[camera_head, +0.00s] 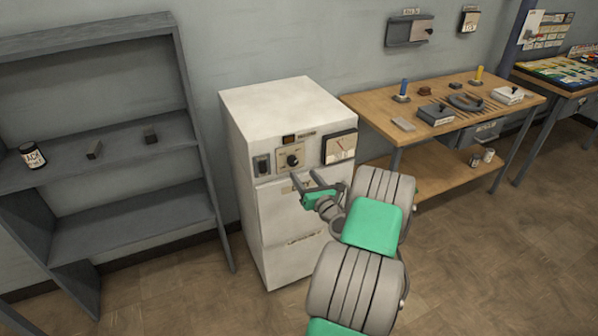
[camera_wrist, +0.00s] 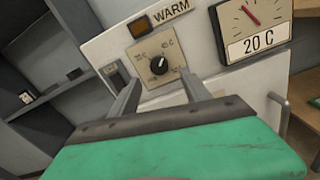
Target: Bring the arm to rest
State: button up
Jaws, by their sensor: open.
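My gripper (camera_head: 308,182) is held out in front of the white cabinet (camera_head: 280,108), near the control panel at its top front. Its two fingers are apart with nothing between them. In the wrist view the gripper (camera_wrist: 160,92) points at the panel, and the black dial (camera_wrist: 159,64) shows just beyond the fingertips. I cannot tell whether a finger touches the panel. The dial also shows in the head view (camera_head: 292,161). An amber lamp marked WARM (camera_wrist: 143,27) sits above the dial. A gauge (camera_wrist: 252,30) reads 20 C.
A grey shelf (camera_head: 120,218) with a labelled jar (camera_head: 32,156) and two small dark blocks stands at the left. A wooden workbench (camera_head: 447,140) with tools and small parts stands at the right. The brown floor (camera_head: 480,270) at the lower right is clear.

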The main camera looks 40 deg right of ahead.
jog(key=shift+s+a, duration=0.2)
jog(key=shift+s, duration=0.45)
